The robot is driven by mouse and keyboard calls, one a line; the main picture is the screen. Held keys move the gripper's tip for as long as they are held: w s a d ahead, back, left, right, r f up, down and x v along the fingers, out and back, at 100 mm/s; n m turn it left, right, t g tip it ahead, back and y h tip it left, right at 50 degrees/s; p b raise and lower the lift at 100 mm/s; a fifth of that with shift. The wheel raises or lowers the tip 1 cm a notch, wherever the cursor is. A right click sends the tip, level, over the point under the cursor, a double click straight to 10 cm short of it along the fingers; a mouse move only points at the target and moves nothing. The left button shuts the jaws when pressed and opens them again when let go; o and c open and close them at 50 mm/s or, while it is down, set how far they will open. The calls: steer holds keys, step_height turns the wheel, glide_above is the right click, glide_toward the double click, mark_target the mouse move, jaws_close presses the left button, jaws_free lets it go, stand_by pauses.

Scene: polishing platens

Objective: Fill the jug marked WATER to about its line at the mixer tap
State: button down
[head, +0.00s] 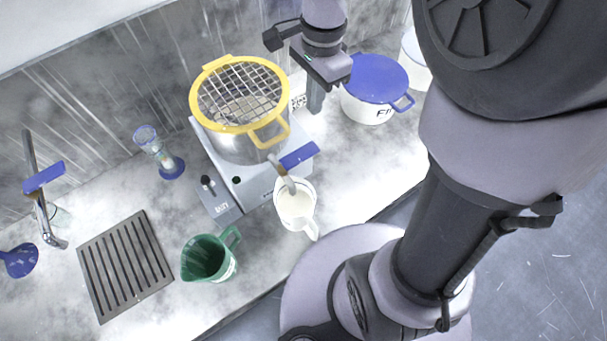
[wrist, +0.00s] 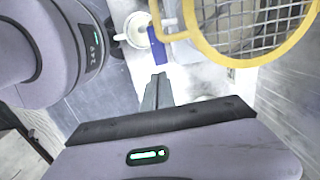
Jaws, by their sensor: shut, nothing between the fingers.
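A green jug (head: 208,258) stands upright on the counter, its open mouth dark inside; its side marking is too small to read. A tap with a blue lever (head: 45,178) stands at the far left, apart from the jug. A white jug (head: 296,206) with pale contents stands below a second blue-levered tap (head: 298,156) on the steel pot; it also shows in the wrist view (wrist: 133,38). I cannot read WATER or a fill line on either jug. My gripper (head: 315,106) is shut and empty, right of the yellow-rimmed pot; its fingers also show in the wrist view (wrist: 157,88).
The steel pot with a yellow rim and mesh (head: 240,95) stands on a grey unit. A slotted drain grate (head: 125,265) lies left of the green jug. A glass with a blue base (head: 160,152), a blue funnel (head: 20,260) and a blue-lidded white tub (head: 372,90) stand around.

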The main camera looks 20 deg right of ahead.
mark_target(311, 148)
steer(key=shift+h, duration=0.4)
steer(key=f+b, duration=0.1)
steer(key=f, duration=0.3)
steer(key=f+b, duration=0.1)
steer(key=f, duration=0.4)
steer(key=f+b, duration=0.1)
steer(key=f, duration=0.3)
steer(key=shift+s+a+f, duration=0.15)
steer(key=shift+a+f, duration=0.1)
